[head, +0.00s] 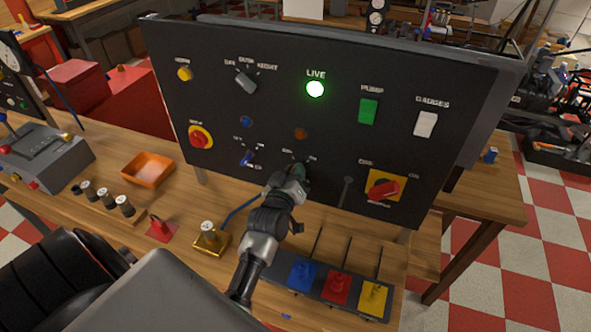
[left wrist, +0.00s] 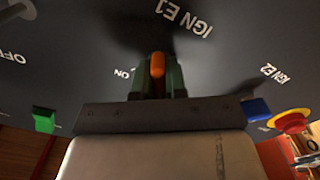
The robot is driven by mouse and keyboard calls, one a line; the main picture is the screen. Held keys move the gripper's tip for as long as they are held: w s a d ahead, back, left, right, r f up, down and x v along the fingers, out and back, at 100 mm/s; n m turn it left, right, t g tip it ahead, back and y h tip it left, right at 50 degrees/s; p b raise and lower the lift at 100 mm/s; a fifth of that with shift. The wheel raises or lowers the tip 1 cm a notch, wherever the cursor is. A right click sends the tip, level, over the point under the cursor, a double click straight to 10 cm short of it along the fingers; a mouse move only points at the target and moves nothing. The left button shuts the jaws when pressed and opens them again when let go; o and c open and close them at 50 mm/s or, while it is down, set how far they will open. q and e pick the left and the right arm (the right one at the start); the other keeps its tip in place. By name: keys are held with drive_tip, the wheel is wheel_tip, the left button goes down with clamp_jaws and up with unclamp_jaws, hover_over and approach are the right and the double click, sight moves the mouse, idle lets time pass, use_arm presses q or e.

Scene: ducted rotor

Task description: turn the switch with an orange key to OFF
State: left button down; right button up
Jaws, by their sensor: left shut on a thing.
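My left gripper (head: 299,173) reaches up to the lower middle of the black panel (head: 230,100) in the head view. In the left wrist view its green fingertips (left wrist: 158,80) are shut on the orange key (left wrist: 157,65), one finger on each side. The wrist picture is upside down, with the "IGN E1" lettering and an "ON" mark near the key. The key looks roughly upright in that picture; which mark it points to, I cannot tell. In the head view my gripper hides the key. My right gripper is not in view.
A blue key switch (head: 246,158) is left of my gripper. A small orange round (head: 301,134) sits above it. A black lever (head: 345,192) and a red rotary switch on yellow (head: 383,190) are to the right. Blue, red and yellow levers (head: 336,288) stand below, near my arm.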

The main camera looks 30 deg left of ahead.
use_arm(q)
drive_tip(key=shift+n, duration=1)
drive_tip(key=c, duration=1.2)
unclamp_jaws()
drive_tip(key=shift+o, duration=0.2)
drive_tip(key=b+v, duration=0.2)
drive_tip(key=v, duration=0.9)
drive_tip(key=shift+w+d, duration=0.1)
